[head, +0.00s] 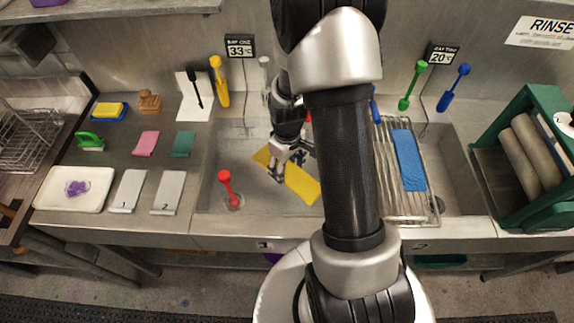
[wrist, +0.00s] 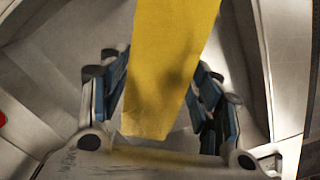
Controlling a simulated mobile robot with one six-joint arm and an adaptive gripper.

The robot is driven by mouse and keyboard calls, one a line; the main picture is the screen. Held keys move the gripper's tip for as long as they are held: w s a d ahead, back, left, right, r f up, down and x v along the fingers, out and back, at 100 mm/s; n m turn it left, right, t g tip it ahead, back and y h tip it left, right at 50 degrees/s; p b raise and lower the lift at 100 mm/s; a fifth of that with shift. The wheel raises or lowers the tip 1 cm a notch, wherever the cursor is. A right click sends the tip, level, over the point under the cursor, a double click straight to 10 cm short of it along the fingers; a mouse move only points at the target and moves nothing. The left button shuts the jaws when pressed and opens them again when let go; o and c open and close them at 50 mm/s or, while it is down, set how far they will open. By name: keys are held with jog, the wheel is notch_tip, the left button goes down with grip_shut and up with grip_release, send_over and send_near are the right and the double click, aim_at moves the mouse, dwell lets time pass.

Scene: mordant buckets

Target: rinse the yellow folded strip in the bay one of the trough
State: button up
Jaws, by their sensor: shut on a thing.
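The yellow folded strip (head: 301,184) is in bay one (head: 212,190) of the trough, slanting from upper left to lower right. My gripper (head: 290,158) is over the strip and shut on it. In the wrist view the yellow strip (wrist: 168,70) runs between the two fingers of my gripper (wrist: 158,85), its near end toward the palm. My arm hides the right part of bay one. I cannot tell whether the strip touches the bay floor or whether there is water.
A red-handled plug (head: 227,187) stands at the left front of bay one. A rack (head: 413,205) with a blue strip (head: 408,160) lies over bay two. The left counter holds a white tray (head: 44,200), numbered plates (head: 126,192) and small cloths. A green wringer (head: 497,190) stands at the right.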

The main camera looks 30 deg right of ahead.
jog(key=shift+f+b, duration=3.2)
jog(key=shift+f, duration=1.45)
jog(key=shift+w+a, duration=0.1)
jog(key=shift+w, duration=0.3)
jog(key=shift+s, duration=0.85)
jog(key=shift+w, duration=0.15)
jog(key=shift+w, duration=0.7)
jog(key=shift+s, duration=0.1)
